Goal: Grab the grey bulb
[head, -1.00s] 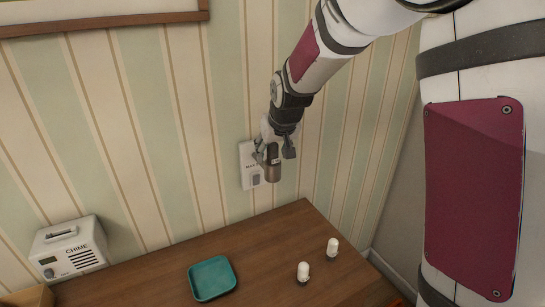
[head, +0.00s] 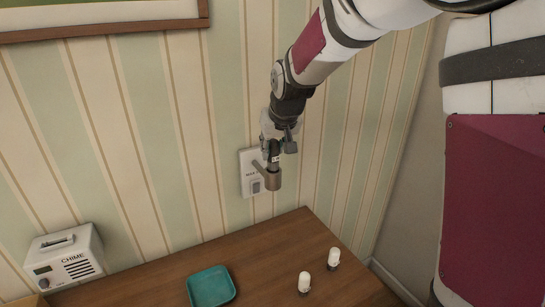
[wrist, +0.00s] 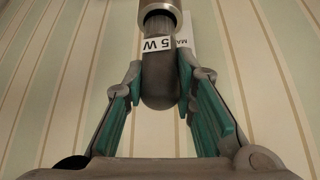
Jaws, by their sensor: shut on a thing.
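The grey bulb (wrist: 160,92) is a dark grey rounded cylinder with a white "5 W" label. My gripper (wrist: 160,76) is shut on it, one teal-padded finger on each side. The bulb's far end meets a bronze, ring-like socket (wrist: 160,7) in the wrist view; I cannot tell how deep it sits. In the head view my gripper (head: 275,152) points down in front of the wall, with the bulb (head: 273,163) above the bronze socket (head: 273,181). The socket stands out from a white wall plate (head: 251,170), partly hidden behind my gripper.
A wooden table (head: 265,245) lies below. On it are a teal tray (head: 232,289), two white bulbs, one nearer (head: 304,282) and one farther right (head: 334,258), and a white chime box (head: 66,258) at the left. A framed picture (head: 110,32) hangs upper left.

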